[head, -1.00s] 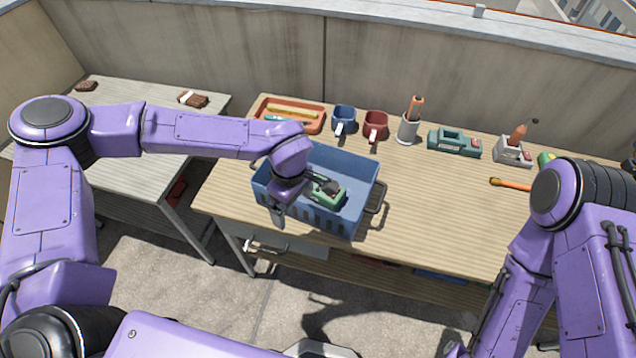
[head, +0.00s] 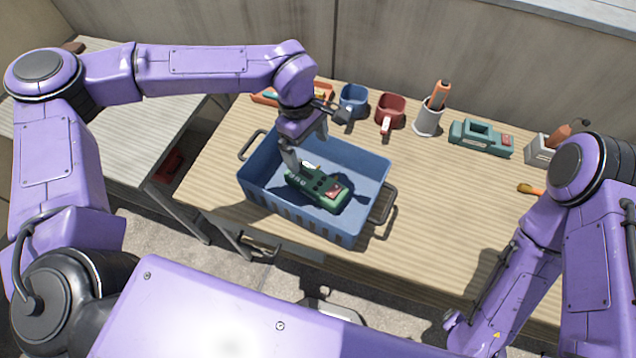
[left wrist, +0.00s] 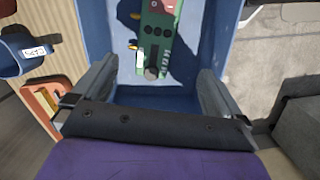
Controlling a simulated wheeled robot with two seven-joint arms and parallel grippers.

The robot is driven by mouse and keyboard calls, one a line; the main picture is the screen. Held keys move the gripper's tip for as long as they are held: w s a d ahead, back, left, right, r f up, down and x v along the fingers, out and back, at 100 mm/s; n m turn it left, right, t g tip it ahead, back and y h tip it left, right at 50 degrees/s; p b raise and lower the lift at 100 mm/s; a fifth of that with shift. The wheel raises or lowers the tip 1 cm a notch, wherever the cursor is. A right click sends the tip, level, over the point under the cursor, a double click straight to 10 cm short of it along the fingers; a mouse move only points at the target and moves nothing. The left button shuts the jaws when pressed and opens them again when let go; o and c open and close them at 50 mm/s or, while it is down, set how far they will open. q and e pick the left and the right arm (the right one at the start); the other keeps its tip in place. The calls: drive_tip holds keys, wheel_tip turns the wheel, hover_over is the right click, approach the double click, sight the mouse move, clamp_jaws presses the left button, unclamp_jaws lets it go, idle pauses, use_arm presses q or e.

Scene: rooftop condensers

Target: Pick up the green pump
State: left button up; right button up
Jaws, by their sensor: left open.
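The green pump (head: 319,188) lies on the floor of the blue crate (head: 375,169). It has dark round knobs, a white label and a red patch at one end. My left gripper (head: 308,148) is over the crate, above the pump's left end, its fingers apart with nothing between them. In the left wrist view the pump (left wrist: 157,40) lies ahead, between the lines of the two open fingers (left wrist: 157,88), and its far end is cut off by the frame. My right arm is at the right; its gripper does not show clearly.
Blue mug (head: 353,97), red mug (head: 390,110), a grey cup (head: 428,121) holding an orange-handled tool, and a teal device (head: 482,138) stand along the back of the table (head: 440,215). An orange tray (head: 268,97) is behind the crate.

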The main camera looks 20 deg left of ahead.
use_arm(q)
wheel_tip(320, 180, down, 4)
drive_tip(key=b, duration=0.3)
drive_tip(key=p, duration=0.1)
hover_over(316, 180)
drive_tip(key=a, duration=0.1)
wheel_tip(316, 180, down, 4)
drive_tip(key=shift+s+f, duration=0.15)
drive_tip(key=shift+f, duration=0.1)
drive_tip(key=f+p, duration=0.1)
drive_tip(key=f, duration=0.1)
drive_tip(key=d+f+p, duration=0.1)
drive_tip(key=f, duration=0.2)
drive_tip(key=shift+f, duration=0.35)
drive_tip(key=c, duration=1.4)
drive_tip(key=shift+r, duration=0.15)
drive_tip(key=shift+c, duration=0.2)
use_arm(e)
drive_tip(key=shift+f, duration=0.65)
